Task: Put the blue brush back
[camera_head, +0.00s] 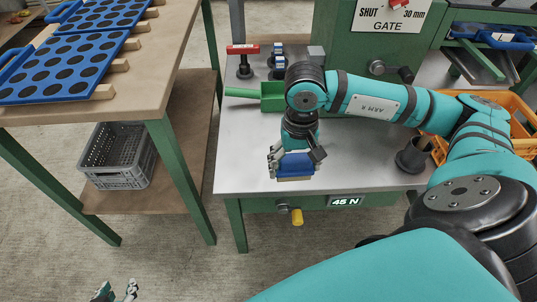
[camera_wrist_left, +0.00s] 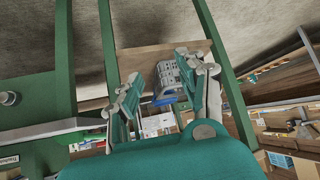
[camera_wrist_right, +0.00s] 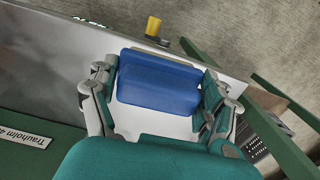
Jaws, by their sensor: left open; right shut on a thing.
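The blue brush (camera_head: 296,164) is in my right gripper (camera_head: 296,150), near the front edge of the grey metal bench (camera_head: 350,165). In the right wrist view the brush shows as a blue block (camera_wrist_right: 160,83) between the two fingers of my right gripper (camera_wrist_right: 155,100). I cannot tell whether the brush touches the bench top. My left gripper (camera_head: 118,292) is low at the bottom left of the head view, over the floor. In the left wrist view its fingers (camera_wrist_left: 165,85) stand apart with nothing held between them.
A green tray with a handle (camera_head: 272,104), a red-handled tool (camera_head: 243,49) and blue-and-white items (camera_head: 279,62) are at the bench's back left. A black cup-like holder (camera_head: 412,157) and an orange crate (camera_head: 522,110) are right. A grey crate (camera_head: 118,178) sits under the wooden table (camera_head: 150,85).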

